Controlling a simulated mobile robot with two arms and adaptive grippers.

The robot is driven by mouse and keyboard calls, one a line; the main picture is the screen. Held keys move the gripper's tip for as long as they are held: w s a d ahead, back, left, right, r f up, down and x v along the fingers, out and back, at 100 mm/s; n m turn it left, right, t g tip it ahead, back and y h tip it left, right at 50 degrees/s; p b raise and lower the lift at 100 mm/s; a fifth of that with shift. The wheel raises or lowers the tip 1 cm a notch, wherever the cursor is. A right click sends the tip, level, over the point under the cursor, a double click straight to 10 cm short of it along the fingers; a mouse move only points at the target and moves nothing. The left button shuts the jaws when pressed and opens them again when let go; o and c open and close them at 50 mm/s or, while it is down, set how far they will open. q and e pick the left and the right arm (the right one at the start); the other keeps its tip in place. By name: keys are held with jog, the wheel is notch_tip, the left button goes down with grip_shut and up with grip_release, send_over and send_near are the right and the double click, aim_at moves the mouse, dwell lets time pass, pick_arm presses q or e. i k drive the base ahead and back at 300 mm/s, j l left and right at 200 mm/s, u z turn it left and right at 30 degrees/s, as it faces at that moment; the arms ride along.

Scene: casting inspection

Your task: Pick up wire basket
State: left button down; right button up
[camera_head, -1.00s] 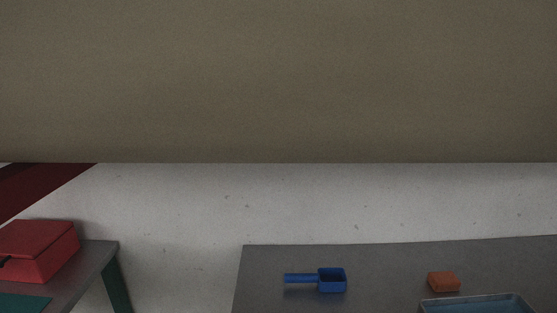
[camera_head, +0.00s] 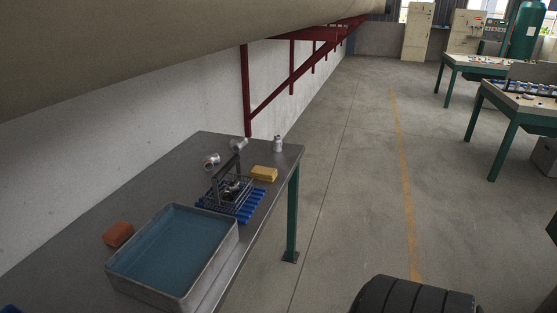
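The wire basket (camera_head: 232,190) is dark, with a tall upright handle, and stands near the right end of the grey workbench (camera_head: 190,157). It holds some small dark and metallic parts that are hard to tell apart. It rests on or right beside a blue slatted rack (camera_head: 247,212). Neither of my grippers is in view.
A metal tray of blue liquid (camera_head: 165,292) lies in front of the basket, with an orange-brown block (camera_head: 118,234) beside it. A yellow sponge-like block (camera_head: 264,173) and small metal containers (camera_head: 278,144) are near the basket. The floor (camera_head: 350,190) right of the bench is open.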

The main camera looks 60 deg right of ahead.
aim_at(236, 159)
jog(key=z, duration=1.4)
